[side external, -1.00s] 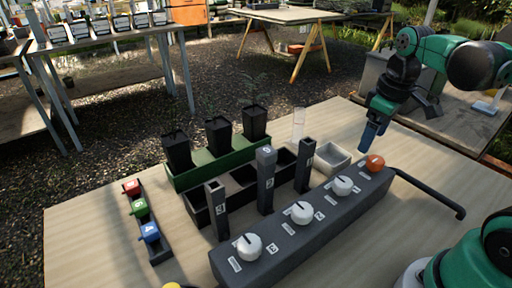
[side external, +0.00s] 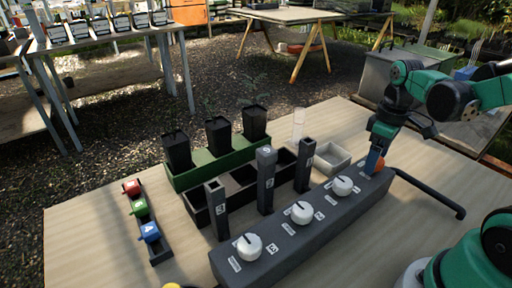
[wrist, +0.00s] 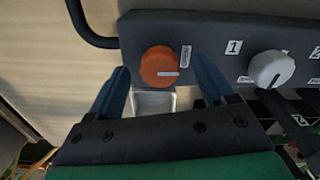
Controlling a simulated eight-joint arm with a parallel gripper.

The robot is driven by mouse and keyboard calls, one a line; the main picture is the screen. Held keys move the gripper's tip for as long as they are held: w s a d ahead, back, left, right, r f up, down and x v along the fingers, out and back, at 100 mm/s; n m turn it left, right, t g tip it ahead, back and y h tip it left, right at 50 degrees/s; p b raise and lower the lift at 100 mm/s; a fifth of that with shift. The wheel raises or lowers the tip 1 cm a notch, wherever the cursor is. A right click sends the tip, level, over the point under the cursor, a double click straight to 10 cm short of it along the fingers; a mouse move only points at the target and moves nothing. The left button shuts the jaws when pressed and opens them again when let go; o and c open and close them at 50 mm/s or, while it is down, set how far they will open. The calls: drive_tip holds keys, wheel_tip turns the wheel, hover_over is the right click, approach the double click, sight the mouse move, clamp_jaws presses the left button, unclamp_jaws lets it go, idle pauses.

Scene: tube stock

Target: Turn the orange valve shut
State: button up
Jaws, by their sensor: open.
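The orange valve (side external: 380,165) is a round knob at the far right end of the dark grey panel block (side external: 300,238). In the wrist view the orange valve (wrist: 160,66) has a pale pointer line running toward its right side. My gripper (side external: 376,158) is down at the valve in the side view and partly covers it. In the wrist view my gripper (wrist: 162,82) is open, with one blue finger to the left of the valve and one to the right. A gap shows between the valve and the fingers.
White knobs (side external: 343,186) sit along the same block, and the nearest, labelled 1, also shows in the wrist view (wrist: 272,69). A dark pipe (side external: 430,193) leaves the block's right end. A white tray (side external: 331,159) and a green planter box (side external: 215,168) stand behind.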

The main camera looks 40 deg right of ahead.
clamp_jaws()
drive_tip(key=m, duration=1.3)
drive_tip(key=shift+m, duration=0.3)
drive_tip(key=shift+s+m, duration=0.1)
drive_tip(key=shift+m, duration=2)
